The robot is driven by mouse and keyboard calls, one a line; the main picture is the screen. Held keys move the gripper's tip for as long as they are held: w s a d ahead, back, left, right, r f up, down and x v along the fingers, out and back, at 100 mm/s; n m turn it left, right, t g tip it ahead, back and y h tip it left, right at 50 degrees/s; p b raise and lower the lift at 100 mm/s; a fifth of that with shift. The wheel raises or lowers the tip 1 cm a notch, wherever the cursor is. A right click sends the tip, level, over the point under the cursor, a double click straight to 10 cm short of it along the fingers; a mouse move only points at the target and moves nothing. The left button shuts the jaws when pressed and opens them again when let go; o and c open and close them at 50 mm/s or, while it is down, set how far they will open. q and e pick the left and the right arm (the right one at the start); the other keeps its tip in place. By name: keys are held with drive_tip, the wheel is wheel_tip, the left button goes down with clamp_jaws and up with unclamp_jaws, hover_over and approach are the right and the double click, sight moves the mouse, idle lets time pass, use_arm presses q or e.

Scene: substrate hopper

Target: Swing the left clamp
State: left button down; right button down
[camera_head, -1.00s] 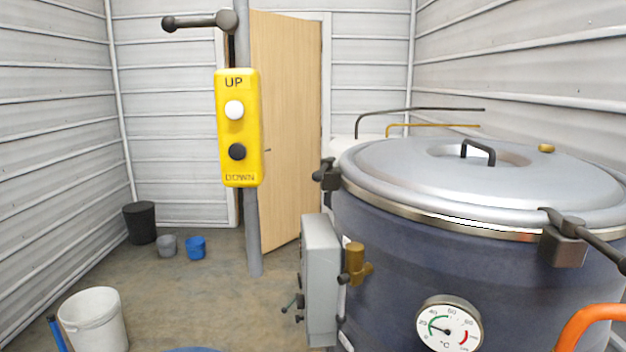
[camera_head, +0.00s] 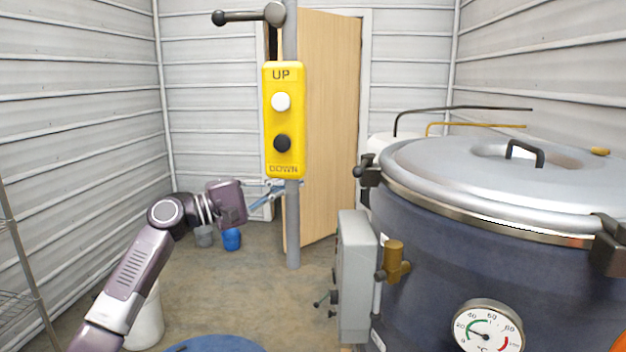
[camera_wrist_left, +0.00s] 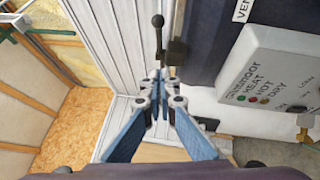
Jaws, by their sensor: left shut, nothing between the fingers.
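The left clamp (camera_head: 366,171) is a dark clamp with a knobbed lever at the left edge of the vessel's silver lid (camera_head: 450,165). In the left wrist view, a dark lever with a round knob, apparently this clamp (camera_wrist_left: 176,52), stands just beyond the fingertips. My left gripper (camera_head: 290,188) reaches in from the left, its blue fingers near the grey pole and left of the clamp, apart from it in the head view. In the left wrist view its fingertips (camera_wrist_left: 160,76) are together and hold nothing. A second clamp (camera_head: 608,245) sits at the right edge. My right gripper is out of view.
A yellow UP/DOWN control box (camera_head: 284,120) hangs on the grey pole (camera_head: 292,225), close to my left fingers. A grey control box (camera_head: 354,275) and brass valve (camera_head: 394,262) are on the vessel's side. A blue bucket (camera_head: 231,240) stands on the floor behind my arm.

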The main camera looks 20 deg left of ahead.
sight(358, 174)
use_arm(q)
drive_tip(key=s+d+p+x, duration=0.2)
drive_tip(key=p+x, duration=0.3)
drive_tip(key=x, duration=0.6)
drive_tip(key=shift+w+d+r, duration=0.15)
drive_tip(key=shift+w+d, duration=0.2)
drive_tip(key=d+p, duration=0.1)
drive_tip(key=d+n+t+y+p, duration=0.1)
drive_tip(key=p, duration=0.1)
drive_tip(key=d+p, duration=0.1)
drive_tip(key=p, duration=0.1)
drive_tip(key=shift+s+d+r+y, duration=0.1)
drive_tip(key=shift+s+d+y, duration=0.05)
drive_tip(key=shift+s+y, duration=0.2)
drive_tip(key=shift+w, duration=0.1)
